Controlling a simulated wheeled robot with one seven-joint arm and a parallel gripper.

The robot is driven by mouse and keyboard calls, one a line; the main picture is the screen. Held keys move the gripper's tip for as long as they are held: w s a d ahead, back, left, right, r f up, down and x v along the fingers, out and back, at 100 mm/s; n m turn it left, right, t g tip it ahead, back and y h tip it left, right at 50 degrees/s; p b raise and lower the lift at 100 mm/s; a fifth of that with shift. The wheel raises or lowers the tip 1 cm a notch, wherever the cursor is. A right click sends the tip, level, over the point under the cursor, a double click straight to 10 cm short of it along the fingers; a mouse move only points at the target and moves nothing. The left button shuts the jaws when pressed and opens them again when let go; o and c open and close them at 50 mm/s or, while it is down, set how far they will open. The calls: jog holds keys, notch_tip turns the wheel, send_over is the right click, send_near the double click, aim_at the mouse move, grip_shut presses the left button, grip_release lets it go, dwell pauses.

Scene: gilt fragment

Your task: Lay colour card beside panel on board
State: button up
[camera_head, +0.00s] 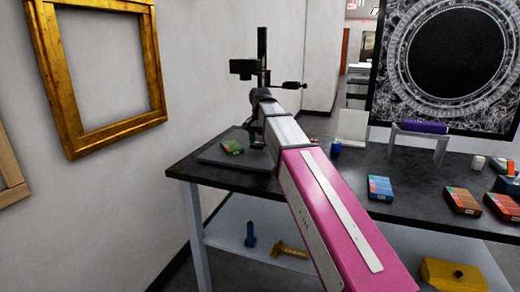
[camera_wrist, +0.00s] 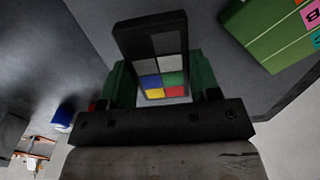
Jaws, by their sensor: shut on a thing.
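My gripper (camera_wrist: 158,88) is shut on the colour card (camera_wrist: 153,48), a black-framed card with grey, white, yellow, green, blue and red patches. The card sticks out beyond the fingers over a grey surface; I cannot tell whether it touches it. In the head view my arm hides the card and most of the gripper. The grey board (camera_head: 215,157) lies at the left end of the dark table, under a black stand. A green box with coloured labels (camera_head: 232,146) lies on it, and shows right of the card, apart from it, in the wrist view (camera_wrist: 268,38). I cannot make out a separate panel.
The black stand's column (camera_head: 262,48) rises behind my gripper, with a side arm. A gilt frame (camera_head: 75,135) hangs left.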

aim_at(260, 142)
jog(key=shift+f, duration=1.8)
jog(key=shift+f, duration=0.15)
jog(key=o, duration=0.9)
jog(key=shift+r, duration=3.95)
